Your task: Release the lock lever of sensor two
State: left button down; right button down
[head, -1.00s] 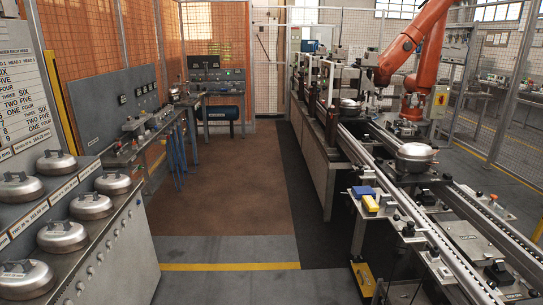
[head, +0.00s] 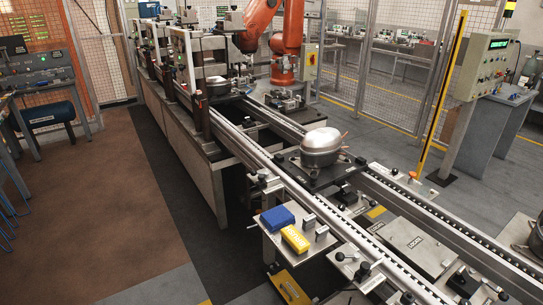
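Several small black-knobbed levers or clamps sit along the front of the conveyor line, including one on a metal plate (head: 362,272) and one near the bottom edge (head: 407,297). I cannot tell which, if any, is the lock lever of sensor two; the labels are too small to read. A silver domed compressor (head: 321,147) stands on a dark pallet (head: 292,172) on the rails. Neither of my grippers is in view.
A blue block (head: 277,218) and a yellow block (head: 296,239) lie on a side shelf at the conveyor. An orange robot arm (head: 284,68) stands behind the line. A control panel (head: 487,66) with a green display is at right. The brown floor (head: 100,200) at left is clear.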

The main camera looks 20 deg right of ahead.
aim_at(253, 172)
jog(key=i+z, duration=0.3)
jog(key=i, duration=0.3)
jog(key=i+j+z, duration=0.1)
jog(key=i+z, duration=0.2)
jog(key=i, duration=0.3)
